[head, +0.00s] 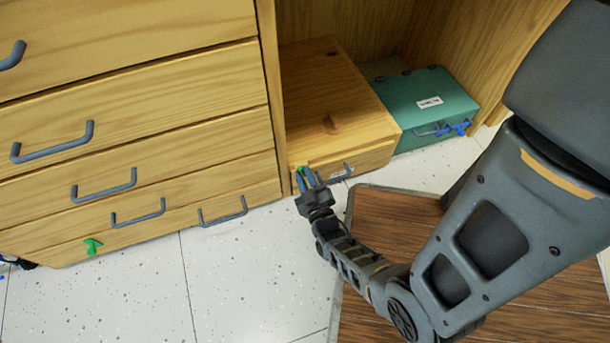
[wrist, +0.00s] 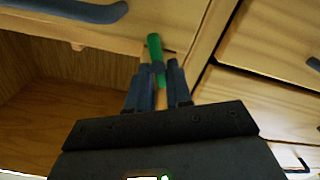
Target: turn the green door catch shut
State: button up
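A green door catch (head: 300,169) sits at the front left corner of the wooden box (head: 331,104), mostly hidden by my gripper (head: 306,180) in the head view. In the wrist view the catch (wrist: 154,48) is an upright green bar between the dark blue fingers of my gripper (wrist: 164,72). The fingers are close together, one on each side of the bar, and look shut on it. The contact faces are hidden. The box's front carries a grey handle (head: 348,170).
Wooden drawers (head: 140,155) with grey handles stand left of the box, with another green catch (head: 93,246) low on them. A green case (head: 425,95) with a blue catch (head: 456,128) sits to the right. The speckled floor (head: 245,265) in front is open.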

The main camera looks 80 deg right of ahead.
grip_shut()
jog(key=m, duration=0.5)
jog(key=shift+s+d, duration=0.1)
jog(key=shift+s, duration=0.15)
jog(key=shift+o, duration=2)
grip_release()
